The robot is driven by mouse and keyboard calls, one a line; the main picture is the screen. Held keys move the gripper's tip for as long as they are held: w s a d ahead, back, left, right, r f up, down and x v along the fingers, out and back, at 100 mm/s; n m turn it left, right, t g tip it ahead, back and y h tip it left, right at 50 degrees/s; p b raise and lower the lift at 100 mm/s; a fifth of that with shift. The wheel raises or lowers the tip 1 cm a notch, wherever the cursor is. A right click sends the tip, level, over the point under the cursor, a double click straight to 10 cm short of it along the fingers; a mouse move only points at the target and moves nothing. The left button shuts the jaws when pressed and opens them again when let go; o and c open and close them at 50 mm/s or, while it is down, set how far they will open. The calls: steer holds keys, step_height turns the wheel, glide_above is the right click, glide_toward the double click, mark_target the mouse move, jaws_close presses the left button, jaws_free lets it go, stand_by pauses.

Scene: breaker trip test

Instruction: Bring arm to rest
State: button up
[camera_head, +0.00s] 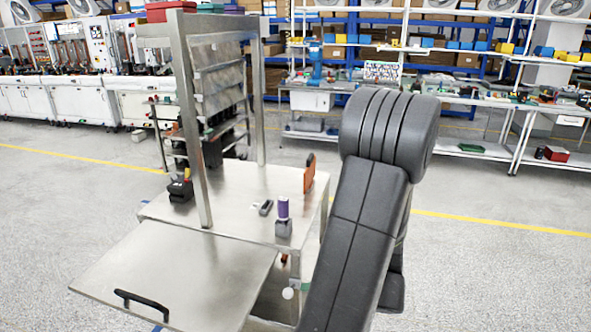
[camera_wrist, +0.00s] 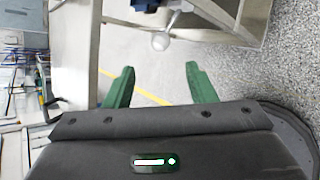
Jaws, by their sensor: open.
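My gripper (camera_wrist: 161,82) shows in the wrist view with two green fingers spread wide apart. It is open, with nothing between the fingers. In the head view my dark grey arm (camera_head: 375,190) rises at the right of the workstation, bent at a thick rounded joint. My gripper is mostly hidden behind the arm there.
A purple-topped item (camera_head: 283,208) stands on the workstation, with a small dark object (camera_head: 265,208) beside it. An orange panel (camera_head: 309,173) stands at the right edge. A lower metal panel with a black handle (camera_head: 141,300) juts forward. Open floor (camera_head: 490,270) lies to the right.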

mark_target(292, 293)
steer(key=x, duration=1.3)
steer(key=shift+a, duration=0.2)
steer(key=shift+w+f, duration=0.15)
